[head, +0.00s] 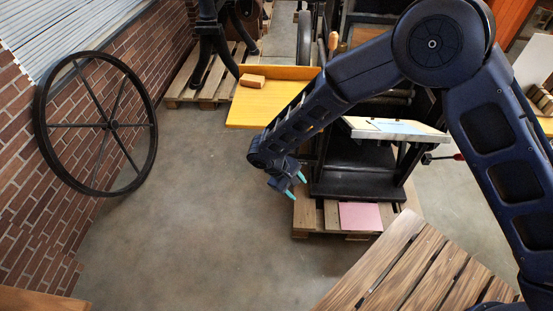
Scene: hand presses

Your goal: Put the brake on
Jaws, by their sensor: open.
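A black hand press (355,168) stands on a wooden pallet, partly hidden behind my arm. A dark rod with a red knob (459,157) sticks out at its right side; I cannot tell whether this is the brake. No other part is clearly recognisable as a brake. My gripper (296,186) hangs just left of the press's base, pointing down and right. Its cyan-tipped fingers are apart, with nothing visible between them. It is well left of the red knob, with the press between them.
A yellow board (265,103) bearing an orange block (252,81) juts out left of the press. A large spoked wheel (112,125) leans on the brick wall. A slatted wooden table (405,270) fills the lower right. A pink sheet (360,216) lies on the pallet. Floor at centre left is clear.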

